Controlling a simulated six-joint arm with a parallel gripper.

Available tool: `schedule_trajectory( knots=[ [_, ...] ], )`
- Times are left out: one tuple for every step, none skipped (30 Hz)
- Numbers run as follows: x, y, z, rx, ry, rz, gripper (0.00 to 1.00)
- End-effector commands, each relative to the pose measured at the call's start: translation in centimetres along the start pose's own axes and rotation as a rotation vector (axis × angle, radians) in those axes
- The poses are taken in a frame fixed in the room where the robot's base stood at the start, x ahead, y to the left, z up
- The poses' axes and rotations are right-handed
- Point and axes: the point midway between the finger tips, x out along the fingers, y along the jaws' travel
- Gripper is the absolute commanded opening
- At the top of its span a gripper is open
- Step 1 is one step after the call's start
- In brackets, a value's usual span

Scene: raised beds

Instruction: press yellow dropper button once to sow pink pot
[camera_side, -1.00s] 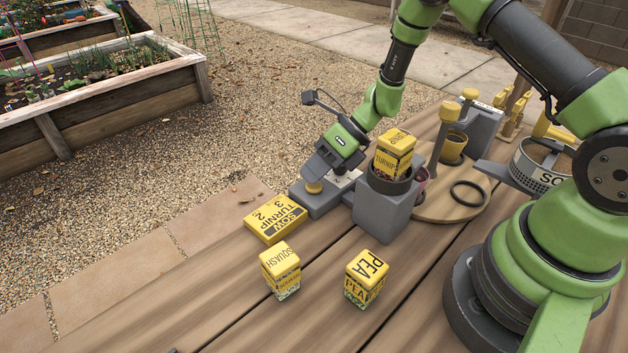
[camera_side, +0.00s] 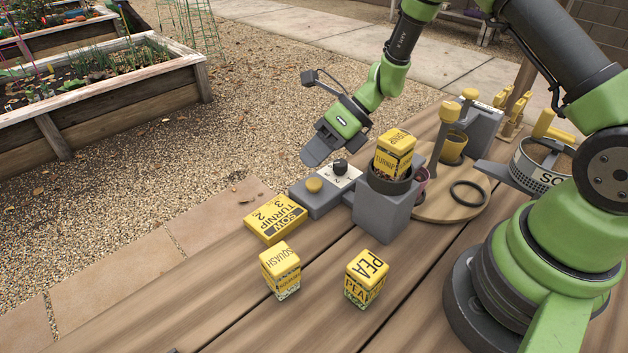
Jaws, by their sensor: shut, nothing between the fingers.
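The yellow dropper button (camera_side: 314,185) sits on a grey box (camera_side: 319,203) that also carries a white panel with a black knob (camera_side: 340,166). My gripper (camera_side: 314,158) is shut and empty, in the air above the button and apart from it. The grey dropper block (camera_side: 386,214) holds a yellow turnip packet (camera_side: 394,152) in its dark round top. The pink pot (camera_side: 422,180) stands behind the dropper, mostly hidden by it; its inside cannot be seen.
A yellow sow card (camera_side: 274,219) reading turnip lies left of the dropper. Squash (camera_side: 281,270) and pea (camera_side: 365,278) packets stand in front.

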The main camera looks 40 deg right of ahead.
Motion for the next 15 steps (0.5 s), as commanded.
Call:
schedule_trajectory(
  knots=[
    [-0.4, 0.3, 0.3, -0.004, -0.001, -0.001, 0.00],
    [-0.6, 0.5, 0.4, -0.003, -0.001, -0.001, 0.00],
    [-0.9, 0.7, 0.7, -0.003, -0.002, -0.001, 0.00],
    [-1.1, 0.8, 0.8, -0.004, -0.002, -0.001, 0.00],
    [-1.3, 0.9, 1.0, -0.003, -0.001, -0.001, 0.00],
    [-1.6, 1.1, 1.2, -0.003, -0.002, -0.001, 0.00],
    [-1.8, 1.3, 1.3, -0.003, -0.002, -0.001, 0.00],
    [-1.9, 1.4, 1.4, -0.003, -0.001, -0.001, 0.00],
    [-2.1, 1.5, 1.5, -0.003, 0.000, -0.001, 0.00],
    [-2.2, 1.6, 1.6, -0.003, -0.001, -0.001, 0.00],
    [-2.3, 1.6, 1.6, -0.002, 0.000, -0.001, 0.00],
    [-2.3, 1.7, 1.7, -0.001, 0.000, -0.001, 0.00],
    [-2.4, 1.7, 1.7, -0.001, 0.001, -0.001, 0.00],
    [-2.4, 1.7, 1.7, 0.000, 0.001, -0.001, 0.00],
    [-2.4, 1.7, 1.7, 0.000, 0.001, -0.001, 0.00]
  ],
)
